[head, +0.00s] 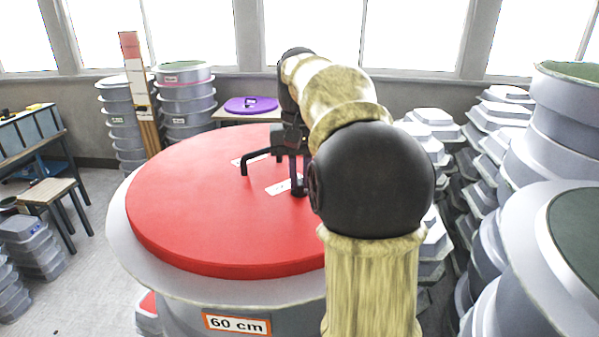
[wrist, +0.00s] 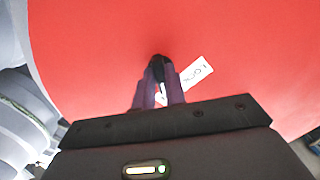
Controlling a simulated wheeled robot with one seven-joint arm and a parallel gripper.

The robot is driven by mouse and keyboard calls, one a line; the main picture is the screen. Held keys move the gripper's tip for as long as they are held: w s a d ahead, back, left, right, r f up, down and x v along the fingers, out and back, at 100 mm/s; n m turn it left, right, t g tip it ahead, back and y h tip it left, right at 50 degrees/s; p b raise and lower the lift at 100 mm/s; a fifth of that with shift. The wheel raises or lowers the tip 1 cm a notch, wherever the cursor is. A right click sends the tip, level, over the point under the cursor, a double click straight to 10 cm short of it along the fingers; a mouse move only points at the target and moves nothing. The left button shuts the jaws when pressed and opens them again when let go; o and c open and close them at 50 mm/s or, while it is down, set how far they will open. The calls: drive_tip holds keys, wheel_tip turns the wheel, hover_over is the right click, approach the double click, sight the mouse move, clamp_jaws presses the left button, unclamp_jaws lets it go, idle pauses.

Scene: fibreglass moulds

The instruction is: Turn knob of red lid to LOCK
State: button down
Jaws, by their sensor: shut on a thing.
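The red lid (head: 190,205) lies flat on a large grey round mould (head: 180,312) marked 60 cm; it fills most of the wrist view (wrist: 95,45). A dark bent bar (head: 256,157) stands on the lid beside my gripper. My gripper (wrist: 158,88) points down at the lid, its fingers shut on the black knob (wrist: 157,68). The knob is mostly hidden between the fingers, so its exact angle is hard to tell. A white label (wrist: 196,73), which seems to read LOCK, lies just right of the knob. White labels (head: 284,186) also show in the head view.
Stacked grey moulds (head: 500,140) crowd the right side. More moulds (head: 185,100) and a purple lid (head: 251,104) stand behind. A wooden stool (head: 48,192) and small grey tubs (head: 28,245) are at left. Some floor is clear at left.

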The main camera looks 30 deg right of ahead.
drive_tip(key=n+p, duration=0.1)
drive_tip(key=n, duration=0.2)
drive_tip(key=n+p, duration=0.1)
drive_tip(key=n, duration=0.3)
drive_tip(key=shift+d+r, duration=0.15)
drive_tip(key=n+p, duration=0.1)
drive_tip(key=n, duration=0.3)
drive_tip(key=shift+d, duration=0.1)
drive_tip(key=shift+w+n+p, duration=0.15)
drive_tip(key=shift+n+p, duration=0.4)
drive_tip(key=shift+n, duration=1.25)
drive_tip(key=c, duration=1.4)
unclamp_jaws()
drive_tip(key=shift+c, duration=0.2)
wheel_tip(320, 180, up, 17)
drive_tip(key=p, duration=0.1)
drive_tip(key=shift+p, duration=0.35)
